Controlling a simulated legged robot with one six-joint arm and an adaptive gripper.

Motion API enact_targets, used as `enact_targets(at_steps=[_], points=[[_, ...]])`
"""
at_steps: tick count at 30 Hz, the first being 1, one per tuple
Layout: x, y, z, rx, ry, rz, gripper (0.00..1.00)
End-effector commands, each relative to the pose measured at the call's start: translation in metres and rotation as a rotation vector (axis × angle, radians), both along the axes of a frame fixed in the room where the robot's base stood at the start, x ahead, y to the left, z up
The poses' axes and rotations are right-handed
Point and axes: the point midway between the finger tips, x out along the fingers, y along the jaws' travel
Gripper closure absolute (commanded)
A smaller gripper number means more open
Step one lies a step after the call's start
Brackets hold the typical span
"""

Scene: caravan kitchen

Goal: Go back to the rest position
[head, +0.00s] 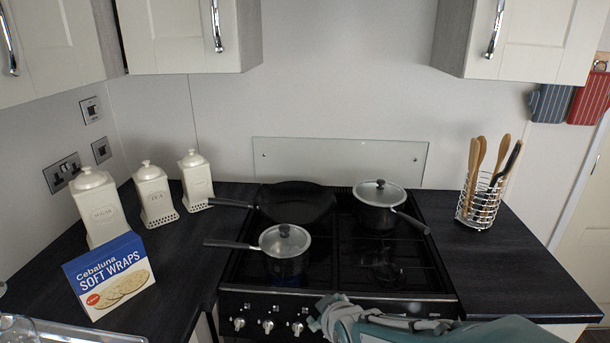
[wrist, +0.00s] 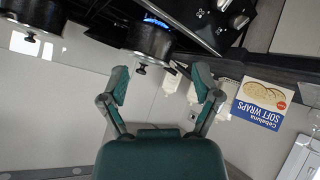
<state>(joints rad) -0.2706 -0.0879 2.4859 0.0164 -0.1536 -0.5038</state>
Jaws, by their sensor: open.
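My gripper (wrist: 162,80) is open and empty in the wrist view, its two teal fingers spread apart. In the head view my teal arm (head: 440,328) reaches in low from the bottom right, in front of the cooker. A lidded saucepan (head: 285,252) stands at the front left of the hob, its handle pointing left. It also shows in the upside-down wrist view (wrist: 150,42), beyond the fingers and apart from them. A blue flame (wrist: 155,20) shows near its base there.
A second lidded pot (head: 379,208) and a frying pan (head: 297,203) stand on the back of the hob. The wraps box (head: 108,277) and white canisters (head: 155,196) stand on the left worktop. A utensil rack (head: 480,200) stands on the right worktop, otherwise clear.

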Motion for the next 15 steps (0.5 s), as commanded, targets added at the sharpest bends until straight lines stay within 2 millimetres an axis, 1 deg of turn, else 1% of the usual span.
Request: enact_targets(at_steps=[1,5,8,11,12,15], points=[[-0.008,-0.013,0.014,0.022,0.024,-0.046,0.19],[-0.036,-0.041,0.036,0.079,0.124,-0.169,0.19],[-0.062,-0.062,0.052,0.122,0.196,-0.269,0.19],[-0.092,-0.08,0.066,0.165,0.266,-0.373,0.19],[-0.105,-0.087,0.071,0.182,0.293,-0.414,0.19],[-0.137,-0.101,0.081,0.218,0.354,-0.513,0.19]])
